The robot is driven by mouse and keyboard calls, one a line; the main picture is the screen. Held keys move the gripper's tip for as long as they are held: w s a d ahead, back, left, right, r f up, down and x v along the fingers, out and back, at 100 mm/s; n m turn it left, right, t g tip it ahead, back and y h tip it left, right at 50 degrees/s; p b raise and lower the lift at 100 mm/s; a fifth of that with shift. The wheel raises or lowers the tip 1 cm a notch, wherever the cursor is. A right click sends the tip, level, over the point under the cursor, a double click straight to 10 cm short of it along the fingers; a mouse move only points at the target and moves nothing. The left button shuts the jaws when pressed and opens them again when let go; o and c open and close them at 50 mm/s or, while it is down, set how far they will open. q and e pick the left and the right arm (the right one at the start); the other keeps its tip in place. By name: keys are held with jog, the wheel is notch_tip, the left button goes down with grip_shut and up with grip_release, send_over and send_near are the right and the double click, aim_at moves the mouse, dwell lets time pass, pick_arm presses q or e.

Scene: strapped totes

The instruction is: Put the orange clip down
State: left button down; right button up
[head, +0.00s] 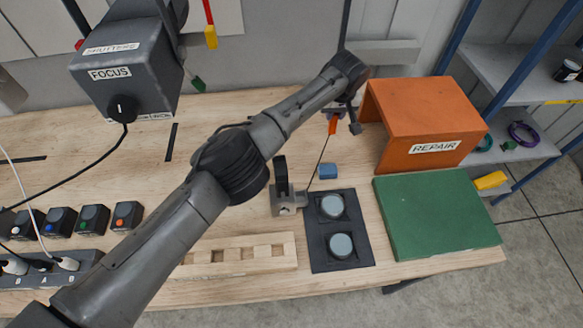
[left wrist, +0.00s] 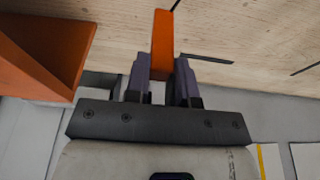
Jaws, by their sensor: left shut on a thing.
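The orange clip (head: 332,126) is held in my left gripper (head: 345,118), beside the orange box marked REPAIR (head: 425,110). In the left wrist view the clip (left wrist: 161,40) stands out between the two fingers of the left gripper (left wrist: 161,78), which are shut on it. The wooden table (left wrist: 230,35) lies beyond the clip there; I cannot tell how large the gap is. My right gripper is not in view.
A blue block (head: 328,171), a small grey fixture (head: 289,204) and a dark tray (head: 318,253) with two round discs stand nearer. A green board (head: 437,215) lies right. A grey FOCUS box (head: 128,80) hangs upper left. Bare wood (head: 215,118) lies left of the gripper.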

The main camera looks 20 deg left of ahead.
pick_arm(q)
jog(key=shift+a, duration=0.35)
jog(key=shift+s+a+f+p, duration=0.15)
jog(key=shift+s+a+f, duration=1.15)
jog(key=shift+f, duration=0.5)
jog(key=shift+s+a+f+p, duration=0.1)
jog(key=shift+s+a+f, duration=1.05)
jog(key=shift+a+f, duration=0.55)
jog(key=shift+s+a+f+p, duration=0.15)
jog(key=shift+s+a+f, duration=1.05)
jog(key=shift+f, duration=0.75)
jog(key=c, duration=1)
grip_release()
